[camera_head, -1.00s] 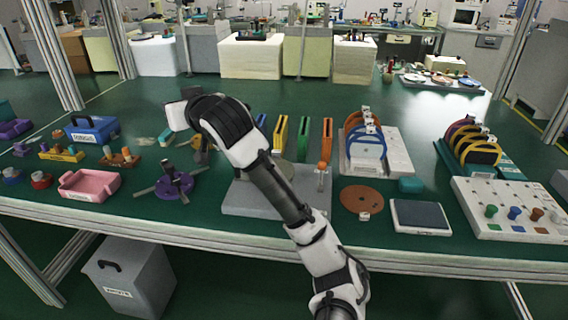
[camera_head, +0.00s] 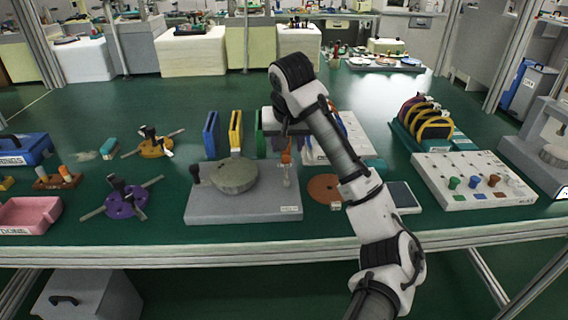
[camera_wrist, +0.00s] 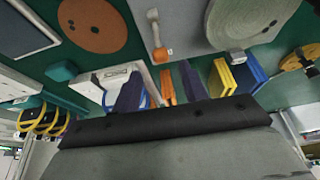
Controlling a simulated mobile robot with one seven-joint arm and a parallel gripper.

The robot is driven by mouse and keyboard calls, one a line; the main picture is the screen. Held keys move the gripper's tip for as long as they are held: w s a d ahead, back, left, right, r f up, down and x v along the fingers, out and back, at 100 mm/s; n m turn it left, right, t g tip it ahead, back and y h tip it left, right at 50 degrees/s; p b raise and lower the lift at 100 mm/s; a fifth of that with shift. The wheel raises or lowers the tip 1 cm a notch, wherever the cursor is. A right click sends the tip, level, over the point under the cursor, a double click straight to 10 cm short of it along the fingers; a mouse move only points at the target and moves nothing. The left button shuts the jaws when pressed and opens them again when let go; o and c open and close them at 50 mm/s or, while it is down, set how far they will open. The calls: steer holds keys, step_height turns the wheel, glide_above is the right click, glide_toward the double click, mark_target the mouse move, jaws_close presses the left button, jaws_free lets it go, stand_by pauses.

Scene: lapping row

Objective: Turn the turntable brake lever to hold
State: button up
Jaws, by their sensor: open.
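The turntable is a round grey-green disc (camera_head: 234,176) on a grey base plate (camera_head: 243,208); the disc also shows at the top of the wrist view (camera_wrist: 250,20). The brake lever, a pale arm with an orange knob (camera_head: 286,157), stands at the plate's right side. In the wrist view its knob (camera_wrist: 162,55) sits beyond the fingertips, apart from them. My gripper (camera_head: 287,145) hangs just above and behind the knob. It is open and empty, with two dark fingers (camera_wrist: 160,87) in the wrist view. No hold marking is legible.
Blue (camera_head: 211,135) and yellow (camera_head: 236,131) upright plates stand behind the turntable, close to my gripper. A brown disc (camera_head: 323,188) and a dark flat pad (camera_head: 401,197) lie to the right. A purple spoked part (camera_head: 126,202) lies left.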

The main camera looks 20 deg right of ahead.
mark_target(286, 156)
steer(key=x, duration=0.9)
steer(key=shift+w, duration=0.1)
jaws_close()
